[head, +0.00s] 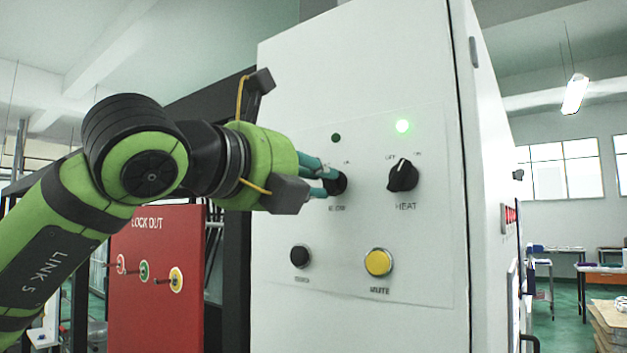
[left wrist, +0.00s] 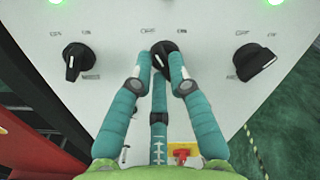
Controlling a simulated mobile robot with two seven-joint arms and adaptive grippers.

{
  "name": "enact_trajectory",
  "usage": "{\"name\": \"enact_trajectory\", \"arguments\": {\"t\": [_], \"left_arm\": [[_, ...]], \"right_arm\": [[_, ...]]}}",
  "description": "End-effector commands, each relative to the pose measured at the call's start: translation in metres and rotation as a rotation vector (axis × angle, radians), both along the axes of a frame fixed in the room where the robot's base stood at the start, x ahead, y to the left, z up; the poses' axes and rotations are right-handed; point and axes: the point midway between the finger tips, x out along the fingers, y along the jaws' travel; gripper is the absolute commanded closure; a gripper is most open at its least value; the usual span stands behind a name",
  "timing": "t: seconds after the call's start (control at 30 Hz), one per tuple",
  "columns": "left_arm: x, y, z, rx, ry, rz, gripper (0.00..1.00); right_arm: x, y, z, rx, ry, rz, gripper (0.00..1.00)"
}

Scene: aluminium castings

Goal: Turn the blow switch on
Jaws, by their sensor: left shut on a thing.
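The blow switch appears to be the black rotary knob (head: 337,184) on the white cabinet's panel, though its label is too blurred to read surely. The round lamp (head: 336,138) above it is dark. My left gripper (head: 332,181) reaches it from the left, and its teal fingers are shut on the knob. In the left wrist view the fingers (left wrist: 162,70) close on both sides of the middle black knob (left wrist: 163,48). Its exact pointer angle is partly hidden by the fingers. My right gripper is not in view.
The HEAT knob (head: 403,176) sits close to the right, under a lit green lamp (head: 403,126). Another knob (left wrist: 75,62) stands on the left in the wrist view. Below are a black button (head: 300,256) and a yellow button (head: 378,262). A red lockout board (head: 155,290) stands left.

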Motion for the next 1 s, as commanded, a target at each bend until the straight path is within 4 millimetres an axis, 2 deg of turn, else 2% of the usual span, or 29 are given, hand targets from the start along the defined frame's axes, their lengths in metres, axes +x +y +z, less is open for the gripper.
{"name": "enact_trajectory", "arguments": {"t": [0.5,1.0], "left_arm": [[-0.001,-0.001,0.0,0.318,-0.231,0.0,1.0],[-0.002,-0.002,0.004,0.668,-0.486,0.001,1.0]], "right_arm": [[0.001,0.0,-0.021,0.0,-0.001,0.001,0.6],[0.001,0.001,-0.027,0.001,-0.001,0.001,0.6]]}}
